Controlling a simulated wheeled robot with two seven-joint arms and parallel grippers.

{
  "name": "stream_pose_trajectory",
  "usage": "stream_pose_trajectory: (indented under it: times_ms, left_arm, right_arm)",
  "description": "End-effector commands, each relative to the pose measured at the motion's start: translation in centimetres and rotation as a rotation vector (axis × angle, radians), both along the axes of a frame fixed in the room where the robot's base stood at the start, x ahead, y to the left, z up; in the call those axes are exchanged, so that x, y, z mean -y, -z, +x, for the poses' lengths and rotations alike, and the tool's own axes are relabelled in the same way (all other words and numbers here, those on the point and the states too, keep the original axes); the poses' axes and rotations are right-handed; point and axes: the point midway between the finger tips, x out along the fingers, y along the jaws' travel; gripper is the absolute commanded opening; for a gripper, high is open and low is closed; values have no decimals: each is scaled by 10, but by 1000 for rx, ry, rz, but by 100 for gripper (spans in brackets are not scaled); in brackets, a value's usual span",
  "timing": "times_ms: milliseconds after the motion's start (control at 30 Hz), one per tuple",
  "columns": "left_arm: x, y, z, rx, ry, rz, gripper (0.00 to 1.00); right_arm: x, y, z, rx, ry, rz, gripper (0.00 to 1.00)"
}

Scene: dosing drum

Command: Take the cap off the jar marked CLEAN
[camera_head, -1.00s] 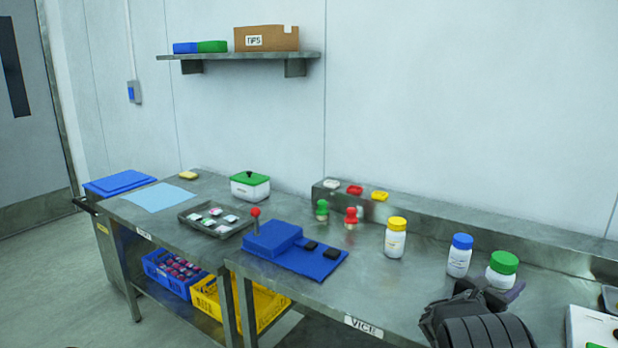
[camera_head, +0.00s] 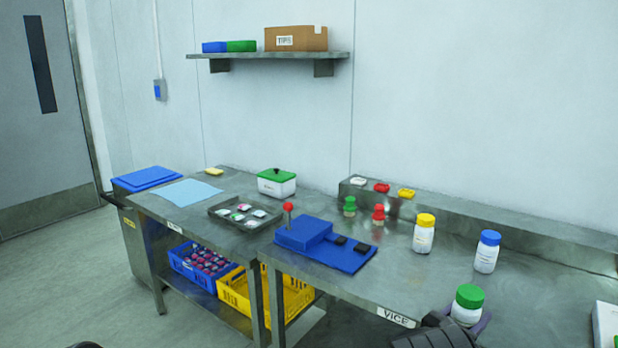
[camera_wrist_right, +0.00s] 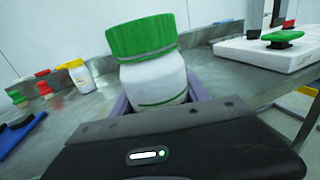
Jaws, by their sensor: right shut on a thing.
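A white jar with a green cap (camera_head: 467,305) is near the front edge of the right table. It also shows in the right wrist view (camera_wrist_right: 154,75), slightly tilted there, with its cap on. My right gripper (camera_wrist_right: 160,97) is shut on the jar's body, below the cap, with purple fingers on either side. A jar with a blue cap (camera_head: 487,252) and a jar with a yellow cap (camera_head: 424,233) stand upright further back, both capped. The jars' label words are too small to read, so I cannot tell which is marked CLEAN.
A blue mat and block (camera_head: 325,245) lie left of the jars. Red (camera_head: 378,214) and green (camera_head: 349,206) knobbed pieces stand before a raised ledge (camera_head: 480,222) with small coloured items.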

Motion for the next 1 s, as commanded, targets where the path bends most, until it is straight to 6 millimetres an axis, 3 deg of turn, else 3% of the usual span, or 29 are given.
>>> stream_pose_trajectory:
  times_ms: [167,300,400,500,633,1000]
  left_arm:
    - [0,0,0,0,0,0,36]
    - [0,0,0,0,0,0,36]
    - [0,0,0,0,0,0,36]
    - [0,0,0,0,0,0,36]
    - [0,0,0,0,0,0,36]
    - [0,0,0,0,0,0,36]
  right_arm:
    - [-74,39,-25,-9,-103,-7,0]
    - [-137,70,-71,-9,-215,-11,0]
    - [-167,83,-109,-7,-296,-12,0]
    - [-183,85,-139,-3,-359,-10,0]
    - [-189,84,-160,-1,-407,-5,0]
    - [-191,83,-167,2,-421,0,0]
